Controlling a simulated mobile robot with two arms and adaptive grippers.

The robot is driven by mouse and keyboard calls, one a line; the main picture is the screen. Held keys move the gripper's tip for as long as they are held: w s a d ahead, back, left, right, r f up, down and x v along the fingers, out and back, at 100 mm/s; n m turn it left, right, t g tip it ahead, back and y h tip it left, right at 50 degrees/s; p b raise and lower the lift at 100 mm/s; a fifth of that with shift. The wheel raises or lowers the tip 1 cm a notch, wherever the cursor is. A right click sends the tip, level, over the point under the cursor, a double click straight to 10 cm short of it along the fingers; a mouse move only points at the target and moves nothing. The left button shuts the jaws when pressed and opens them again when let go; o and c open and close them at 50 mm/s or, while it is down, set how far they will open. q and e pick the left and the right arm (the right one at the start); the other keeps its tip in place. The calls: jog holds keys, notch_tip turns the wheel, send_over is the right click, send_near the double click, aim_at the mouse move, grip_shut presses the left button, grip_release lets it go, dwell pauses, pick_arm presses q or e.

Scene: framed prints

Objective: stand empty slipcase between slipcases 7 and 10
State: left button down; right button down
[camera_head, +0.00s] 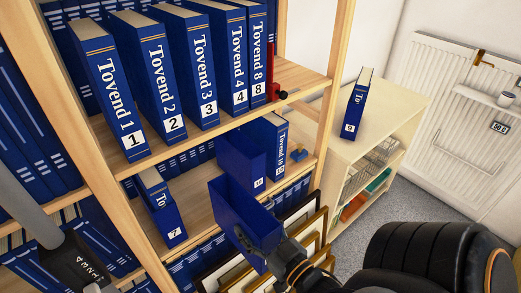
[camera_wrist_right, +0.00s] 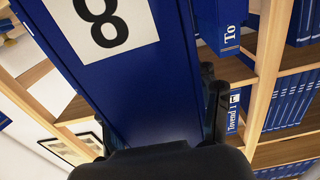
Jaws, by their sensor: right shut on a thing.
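My right gripper (camera_head: 262,235) is shut on a blue slipcase (camera_head: 232,205), held tilted in front of the lower shelf, its open, empty side up. The right wrist view shows this slipcase (camera_wrist_right: 135,75) close up with a white 8 label. Slipcase 7 (camera_head: 167,218) stands at the left of the lower shelf. Slipcase 10 (camera_head: 275,140) stands to the right. Another blue slipcase (camera_head: 236,155) is just left of 10; its label is too small to read surely. The held slipcase partly hides the gap after 7. My left gripper (camera_head: 92,284) is at the bottom edge, its fingers unclear.
Volumes 1, 2, 3, 4 and 8 stand on the upper shelf (camera_head: 150,150), by a red-and-black object (camera_head: 275,92). Volume 9 (camera_head: 353,108) stands on a low cabinet (camera_head: 385,108). Framed prints (camera_head: 300,225) lean below. A black chair (camera_head: 425,260) is at right.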

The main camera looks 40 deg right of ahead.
send_near(220, 190)
jog(key=shift+w+d+r+p, duration=0.1)
jog(key=shift+w+p, duration=0.25)
jog(key=shift+w, duration=1.05)
jog(key=shift+w+d+r+p, duration=0.1)
jog(key=shift+w+p, duration=0.2)
jog(key=shift+w, duration=1.1)
jog(key=shift+w+d+f, duration=0.1)
jog(key=shift+w, duration=1.7)
jog(key=shift+w+d+f, duration=0.15)
jog(key=shift+w, duration=1.7)
jog(key=w+b, duration=0.1)
jog(key=w, duration=0.1)
jog(key=w+f+b, duration=0.1)
jog(key=w, duration=0.2)
jog(key=shift+d+f, duration=0.1)
jog(key=shift+f, duration=0.1)
jog(key=shift+c, duration=1.3)
grip_release()
jog(key=shift+f, duration=0.1)
jog(key=shift+f, duration=0.1)
